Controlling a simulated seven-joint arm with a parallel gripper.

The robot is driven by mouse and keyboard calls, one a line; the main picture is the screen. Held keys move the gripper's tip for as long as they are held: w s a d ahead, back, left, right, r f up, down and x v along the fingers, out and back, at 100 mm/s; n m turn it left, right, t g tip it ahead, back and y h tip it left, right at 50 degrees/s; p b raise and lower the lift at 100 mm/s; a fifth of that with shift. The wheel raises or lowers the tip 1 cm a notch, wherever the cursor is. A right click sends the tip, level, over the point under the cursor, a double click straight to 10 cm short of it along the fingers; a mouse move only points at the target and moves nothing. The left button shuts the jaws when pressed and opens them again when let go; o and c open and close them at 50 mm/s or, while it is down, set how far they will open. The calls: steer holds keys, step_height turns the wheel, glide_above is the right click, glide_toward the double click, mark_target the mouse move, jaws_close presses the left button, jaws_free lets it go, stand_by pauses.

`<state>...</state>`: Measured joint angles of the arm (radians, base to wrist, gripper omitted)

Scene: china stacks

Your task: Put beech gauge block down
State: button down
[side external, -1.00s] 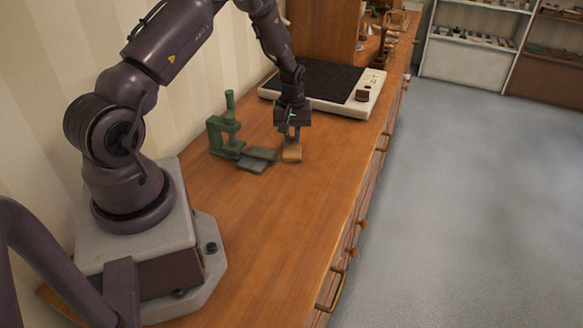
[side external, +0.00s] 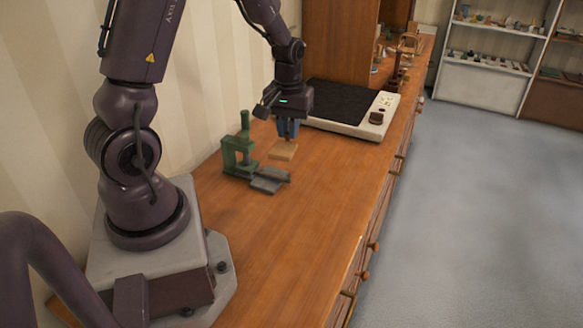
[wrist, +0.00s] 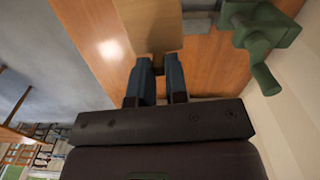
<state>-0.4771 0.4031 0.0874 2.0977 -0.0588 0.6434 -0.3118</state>
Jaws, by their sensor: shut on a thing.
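The beech gauge block (side external: 283,151) is a flat, pale tan slab. My gripper (side external: 287,133) points down and is shut on it. The block appears a little above the wooden counter, behind the dark grey plates, though the gap below it is hard to judge. In the wrist view, the block (wrist: 150,24) extends away from between my two blue fingers (wrist: 158,72). The fingers partly hide its near end.
A green press-like stand (side external: 240,155) stands left of the block, with dark grey plates (side external: 268,180) at its foot. A cream device with a black top (side external: 345,122) lies behind. The front of the wooden counter (side external: 285,240) is clear.

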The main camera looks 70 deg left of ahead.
mark_target(275, 147)
steer(key=s+d, duration=0.2)
steer(key=s, duration=0.1)
steer(key=shift+s+f+m, duration=0.1)
steer(key=shift+f+m, duration=0.1)
steer(key=shift+m, duration=0.2)
steer(key=shift+s+d+f, duration=0.1)
steer(key=shift+s+f, duration=0.15)
steer(key=shift+s, duration=0.05)
steer(key=shift+m, duration=0.3)
steer(key=w+a+f, duration=0.2)
steer(key=w+f, duration=0.1)
steer(key=w+a+f, duration=0.2)
steer(key=w+f, duration=0.1)
steer(key=w, duration=0.1)
steer(key=w+a+f, duration=0.3)
steer(key=w, duration=0.1)
steer(key=shift+w+f, duration=0.1)
steer(key=shift+w, duration=0.1)
steer(key=shift+w+a+f, duration=0.15)
steer(key=shift+f, duration=0.1)
steer(key=shift+w+f, duration=0.1)
steer(key=shift+f, duration=1.55)
steer(key=c, duration=1.1)
jaws_free()
steer(key=shift+f, duration=0.1)
